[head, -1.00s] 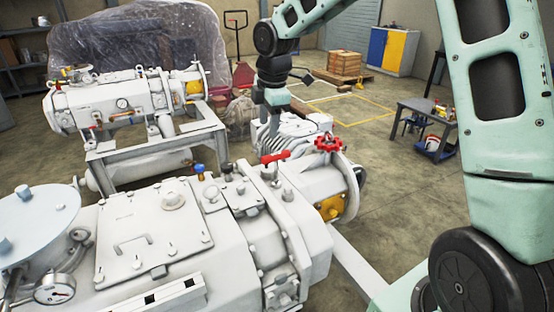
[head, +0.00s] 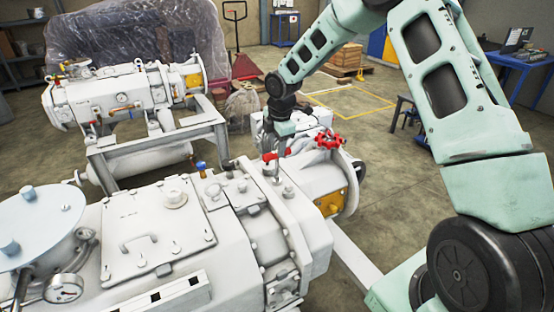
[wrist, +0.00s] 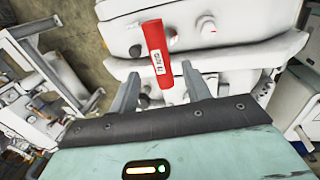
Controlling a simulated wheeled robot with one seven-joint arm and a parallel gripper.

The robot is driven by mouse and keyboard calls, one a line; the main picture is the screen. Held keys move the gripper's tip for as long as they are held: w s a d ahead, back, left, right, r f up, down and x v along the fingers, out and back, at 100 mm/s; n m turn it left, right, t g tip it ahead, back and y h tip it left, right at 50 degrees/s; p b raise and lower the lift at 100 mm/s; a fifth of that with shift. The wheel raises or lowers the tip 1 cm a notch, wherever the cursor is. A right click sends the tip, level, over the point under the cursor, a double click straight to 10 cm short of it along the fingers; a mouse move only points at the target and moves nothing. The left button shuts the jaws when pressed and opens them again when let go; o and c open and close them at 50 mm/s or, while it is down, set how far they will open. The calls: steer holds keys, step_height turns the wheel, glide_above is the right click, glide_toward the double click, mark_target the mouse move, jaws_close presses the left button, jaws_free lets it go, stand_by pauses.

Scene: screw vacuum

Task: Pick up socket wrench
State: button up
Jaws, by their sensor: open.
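A red bar with a pale label, seemingly the socket wrench's handle (wrist: 153,48), shows in the wrist view in front of the white machine. Its near end lies between the two grey fingers of my gripper (wrist: 160,70). The fingers are open, with a gap on each side of the bar, so I see no grip. In the head view the red handle (head: 270,156) sits on top of the near white pump (head: 245,215), with my gripper (head: 276,148) just above or around it. The wrench's lower part is not clearly visible.
A red valve wheel (head: 330,141) stands just right of the handle. Blue and brown knobs (head: 201,169) and bolts rise from the pump top. A second white pump (head: 120,98) on a frame stands behind at left. Open floor (head: 395,180) lies to the right.

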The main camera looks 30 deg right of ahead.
mark_target(276, 152)
steer(key=shift+w+f+p, duration=0.2)
steer(key=shift+f+p, duration=0.25)
steer(key=shift+f, duration=0.85)
steer(key=shift+w+f+p, duration=0.15)
steer(key=shift+f+p, duration=0.25)
steer(key=shift+f, duration=0.9)
jaws_close()
